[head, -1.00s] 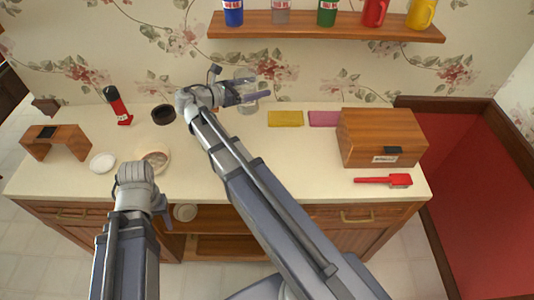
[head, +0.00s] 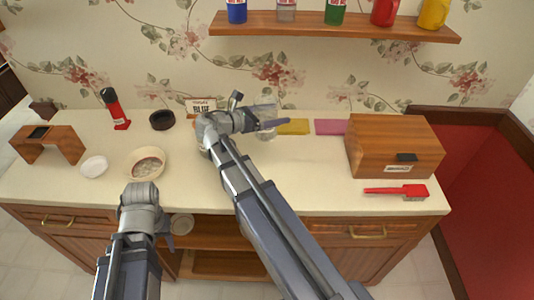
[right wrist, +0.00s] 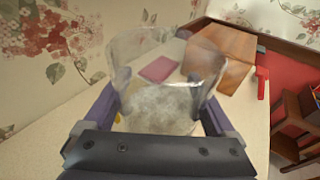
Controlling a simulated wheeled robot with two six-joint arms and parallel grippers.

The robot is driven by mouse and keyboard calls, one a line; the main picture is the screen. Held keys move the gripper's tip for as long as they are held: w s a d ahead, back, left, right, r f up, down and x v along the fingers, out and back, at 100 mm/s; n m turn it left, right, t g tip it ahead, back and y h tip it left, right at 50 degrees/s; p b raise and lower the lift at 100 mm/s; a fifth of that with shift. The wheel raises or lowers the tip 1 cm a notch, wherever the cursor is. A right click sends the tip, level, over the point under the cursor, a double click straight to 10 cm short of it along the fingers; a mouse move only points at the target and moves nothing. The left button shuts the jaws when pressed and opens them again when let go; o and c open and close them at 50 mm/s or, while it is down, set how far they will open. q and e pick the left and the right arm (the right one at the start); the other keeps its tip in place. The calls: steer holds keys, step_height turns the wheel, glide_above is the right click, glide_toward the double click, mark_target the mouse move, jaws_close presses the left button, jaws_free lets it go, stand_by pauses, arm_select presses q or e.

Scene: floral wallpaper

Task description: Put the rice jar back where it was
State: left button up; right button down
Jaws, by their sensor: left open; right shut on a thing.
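The rice jar (right wrist: 160,95) is clear glass with whitish grains inside, held between the two fingers of my right gripper (right wrist: 165,100) in the right wrist view. In the head view the jar (head: 266,108) is partly hidden by my right gripper (head: 268,119), near the back of the counter, left of the yellow cloth. I cannot tell whether its base touches the counter. My left gripper (head: 165,222) is open at the counter's front edge, its fingers mostly hidden by its own wrist.
On the counter (head: 300,190) are a bowl with pale contents (head: 147,163), white lid (head: 94,167), dark ring (head: 162,120), red bottle (head: 115,110), a lettered card (head: 200,104), yellow cloth (head: 293,127), pink cloth (head: 330,127), wooden box (head: 390,148) and red brush (head: 400,191). A shelf (head: 335,27) hangs above.

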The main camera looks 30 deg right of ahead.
mark_target(273, 129)
steer(key=shift+f+b, duration=3.05)
steer(key=shift+f, duration=0.05)
step_height(273, 129, down, 4)
steer(key=b, duration=0.3)
steer(key=shift+r+b, duration=0.15)
steer(key=shift+b, duration=0.2)
steer(key=shift+f, duration=0.2)
jaws_free()
steer(key=shift+a, duration=0.1)
steer(key=shift+r, duration=0.1)
steer(key=shift+r, duration=0.25)
steer(key=p+v, duration=0.2)
steer(key=v, duration=1)
steer(key=shift+f, duration=0.2)
